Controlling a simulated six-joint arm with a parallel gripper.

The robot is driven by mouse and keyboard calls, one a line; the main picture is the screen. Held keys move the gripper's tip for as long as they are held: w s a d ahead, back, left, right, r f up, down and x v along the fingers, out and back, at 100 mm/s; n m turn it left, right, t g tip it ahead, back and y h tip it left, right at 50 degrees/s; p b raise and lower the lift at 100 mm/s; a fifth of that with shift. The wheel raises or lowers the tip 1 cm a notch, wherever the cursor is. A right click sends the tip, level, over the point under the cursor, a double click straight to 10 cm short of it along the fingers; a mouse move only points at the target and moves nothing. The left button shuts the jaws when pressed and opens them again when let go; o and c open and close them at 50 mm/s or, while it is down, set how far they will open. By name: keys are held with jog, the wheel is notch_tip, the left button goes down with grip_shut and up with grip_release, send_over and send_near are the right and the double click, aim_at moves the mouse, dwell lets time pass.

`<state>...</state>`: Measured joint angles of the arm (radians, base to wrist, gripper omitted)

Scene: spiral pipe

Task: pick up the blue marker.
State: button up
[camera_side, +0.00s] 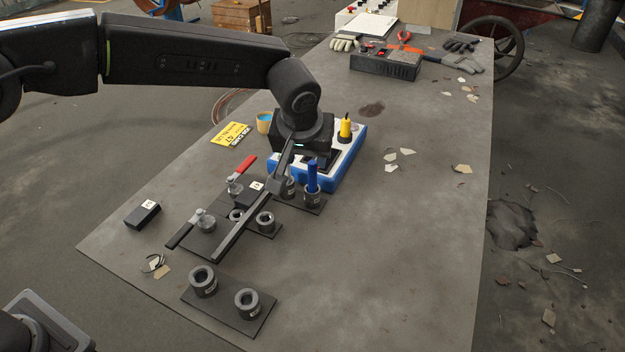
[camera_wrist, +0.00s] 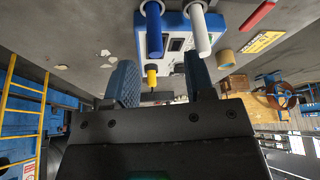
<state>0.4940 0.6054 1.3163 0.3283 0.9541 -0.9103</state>
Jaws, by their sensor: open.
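The blue marker (camera_side: 312,176) stands upright in a dark cup on a small black holder plate, in front of a blue-and-white box. In the wrist view the blue marker (camera_wrist: 154,34) shows at the top centre, beside a white marker (camera_wrist: 199,35). My gripper (camera_wrist: 160,68) is open, with its two blue-padded fingers apart and nothing between them. The blue marker lies beyond the fingertips, in line with the gap, not touching them. In the side view my wrist hangs just left of and above the marker, and the fingers are partly hidden.
The blue-and-white box (camera_side: 347,160) carries a yellow object (camera_side: 345,128). A black plate with two cups (camera_side: 229,301) lies in front. The table's right side is mostly clear.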

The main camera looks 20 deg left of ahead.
aim_at(312, 165)
jog(key=shift+d+x, duration=0.15)
jog(key=shift+x, duration=1.5)
jog(key=shift+d+x, duration=0.2)
jog(key=shift+x, duration=1.45)
jog(key=shift+w, duration=0.15)
jog(key=shift+c, duration=0.4)
grip_shut()
